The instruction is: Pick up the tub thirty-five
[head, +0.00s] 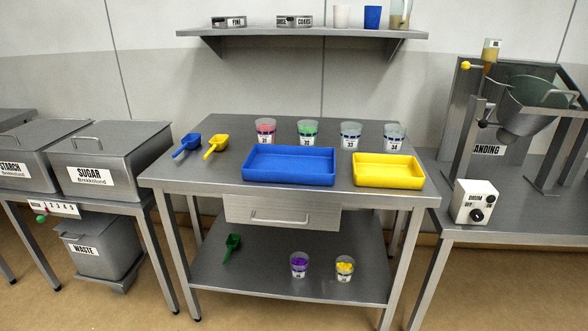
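Two small clear tubs stand upright on the lower shelf (240,285) of the middle table. The left one, the purple-filled tub (299,265), and the right one, the yellow-filled tub (345,268), have labels too small to read, so I cannot tell which is thirty-five. On the tabletop stand a tub with red contents (265,131), a tub with green contents (308,132) and two pale tubs, the left pale tub (350,135) and the right pale tub (395,137). Their labels look like 31 to 34. Neither of my grippers is in view.
A blue tray (290,176), a yellow tray (388,182), a blue scoop (187,146) and a yellow scoop (216,147) lie on the tabletop. A drawer (282,214) hangs above the lower shelf. A green scoop (232,247) lies left on that shelf, with bare room around the tubs.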

